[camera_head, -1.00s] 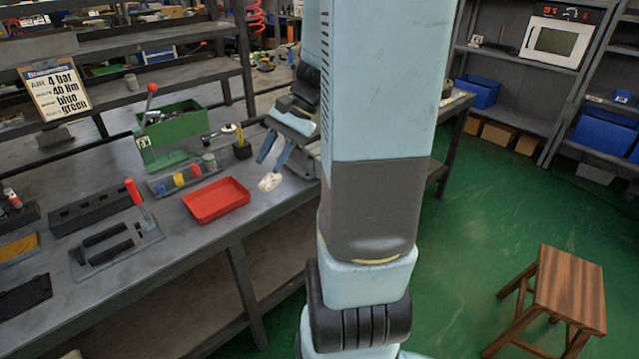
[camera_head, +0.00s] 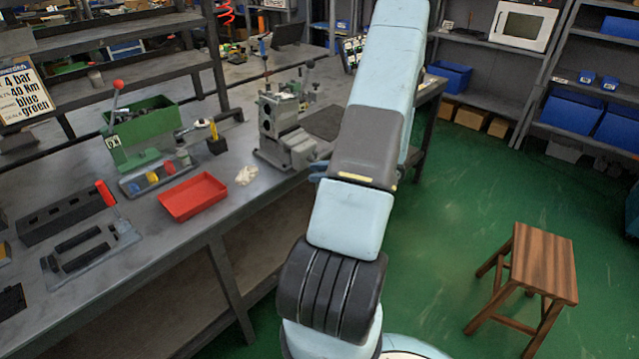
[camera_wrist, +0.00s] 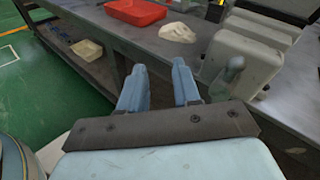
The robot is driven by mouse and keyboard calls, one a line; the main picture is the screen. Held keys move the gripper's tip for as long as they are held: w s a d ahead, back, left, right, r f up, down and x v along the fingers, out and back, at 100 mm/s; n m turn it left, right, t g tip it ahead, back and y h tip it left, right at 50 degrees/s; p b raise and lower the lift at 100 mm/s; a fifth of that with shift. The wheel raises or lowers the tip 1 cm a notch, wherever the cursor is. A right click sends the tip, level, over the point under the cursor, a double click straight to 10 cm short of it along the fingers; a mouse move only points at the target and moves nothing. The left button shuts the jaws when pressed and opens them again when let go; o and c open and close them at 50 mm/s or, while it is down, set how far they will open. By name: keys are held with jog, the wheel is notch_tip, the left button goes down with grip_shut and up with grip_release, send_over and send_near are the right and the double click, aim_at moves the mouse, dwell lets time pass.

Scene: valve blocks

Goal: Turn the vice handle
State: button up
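The grey vice (camera_head: 280,130) stands on the bench, left of my arm in the head view. Its front end is partly hidden by my arm, and I cannot make out the handle there. In the wrist view the pale vice body (camera_wrist: 245,58) is at the upper right. A rounded grey-green part (camera_wrist: 231,76), possibly the vice handle, stands just right of my right finger. My gripper (camera_wrist: 160,78) is open, with two blue fingers apart and nothing between them. It points toward the bench edge, beside that part. The head view mostly hides the gripper.
A red tray (camera_head: 193,196) and a crumpled white cloth (camera_head: 246,175) lie on the bench left of the vice. A green box fixture (camera_head: 148,130) stands farther left. A wooden stool (camera_head: 545,265) stands on the open green floor at right.

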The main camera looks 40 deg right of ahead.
aim_at(317, 184)
jog(key=s+d+f+m+t+h, duration=0.65)
jog(key=d+f+m, duration=0.2)
jog(key=f, duration=0.25)
jog(key=shift+n+g+y, duration=0.25)
jog(key=shift+n+g, duration=0.1)
jog(key=shift+g, duration=0.1)
jog(key=x, duration=1.3)
jog(key=shift+w+f, duration=0.1)
jog(key=shift+w, duration=0.15)
jog(key=shift+c, duration=0.4)
grip_shut()
